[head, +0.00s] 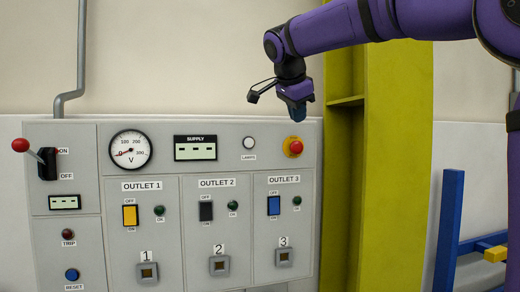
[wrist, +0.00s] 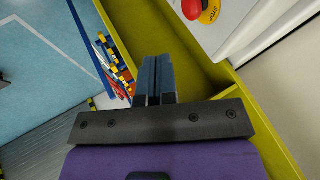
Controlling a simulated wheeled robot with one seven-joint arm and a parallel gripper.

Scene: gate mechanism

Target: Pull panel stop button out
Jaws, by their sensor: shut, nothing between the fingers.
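The panel stop button (head: 293,147) is a red mushroom head on a yellow collar at the upper right of the grey control panel (head: 100,218). In the wrist view the red button (wrist: 192,8) shows at the top edge, partly cut off, with its yellow collar (wrist: 211,12) marked STOP. My gripper (head: 297,114) hangs from my purple arm, above the button in the head view, and does not touch it as far as I can see. In the wrist view my gripper's fingers (wrist: 155,75) are together with nothing between them.
A yellow-green steel column (head: 397,150) stands right beside the panel. A blue frame (head: 449,225) is at the far right. The panel carries a red-knobbed lever (head: 20,145), a voltmeter (head: 130,150) and several switches.

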